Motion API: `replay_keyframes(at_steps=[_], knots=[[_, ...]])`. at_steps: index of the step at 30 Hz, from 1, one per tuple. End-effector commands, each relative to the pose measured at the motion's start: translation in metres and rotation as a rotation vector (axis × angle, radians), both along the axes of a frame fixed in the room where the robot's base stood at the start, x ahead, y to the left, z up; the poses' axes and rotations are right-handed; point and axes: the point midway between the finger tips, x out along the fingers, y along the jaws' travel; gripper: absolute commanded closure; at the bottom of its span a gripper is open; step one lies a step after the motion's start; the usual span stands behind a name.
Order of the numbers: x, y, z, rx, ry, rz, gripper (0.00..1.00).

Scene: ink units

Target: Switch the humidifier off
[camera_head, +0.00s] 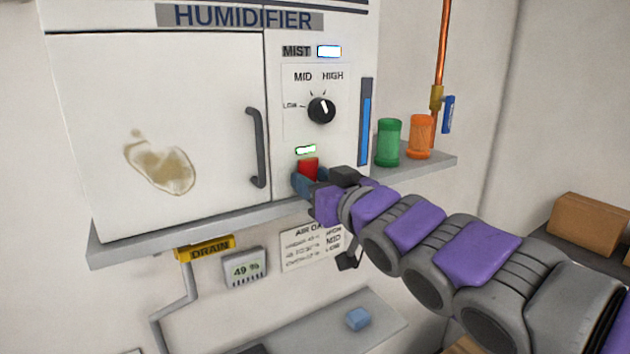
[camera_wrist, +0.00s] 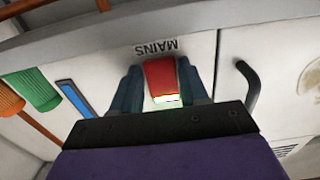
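The white humidifier (camera_head: 160,80) has its MIST display and a green-white indicator (camera_head: 305,149) lit. The black knob (camera_head: 321,110) is on its front panel, with LOW, MID and HIGH marked around it. A red switch (camera_head: 308,167) sits below the indicator. In the wrist view the picture is upside down, and the red switch (camera_wrist: 160,76) is by the MAINS label (camera_wrist: 157,47). My gripper (camera_wrist: 160,72) has its blue fingers apart, one on each side of the switch. I cannot tell whether they touch it. My gripper (camera_head: 308,180) partly hides the switch's lower part.
A door handle (camera_head: 257,148) stands out left of the switch. A blue level gauge (camera_head: 366,122) is to the right. Green (camera_head: 389,142) and orange (camera_head: 420,137) canisters stand on the shelf (camera_head: 432,164). A copper pipe with a blue valve handle (camera_head: 448,114) rises behind.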

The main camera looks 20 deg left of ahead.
Motion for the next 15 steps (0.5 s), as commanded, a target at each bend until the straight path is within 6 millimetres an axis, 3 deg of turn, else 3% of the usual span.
replay_keyframes(at_steps=[10,15], knots=[[-0.0003,-0.0004,0.0007,0.001,-0.001,-0.001,0.9],[0.0001,-0.0003,0.0025,-0.004,0.003,-0.002,0.92]])
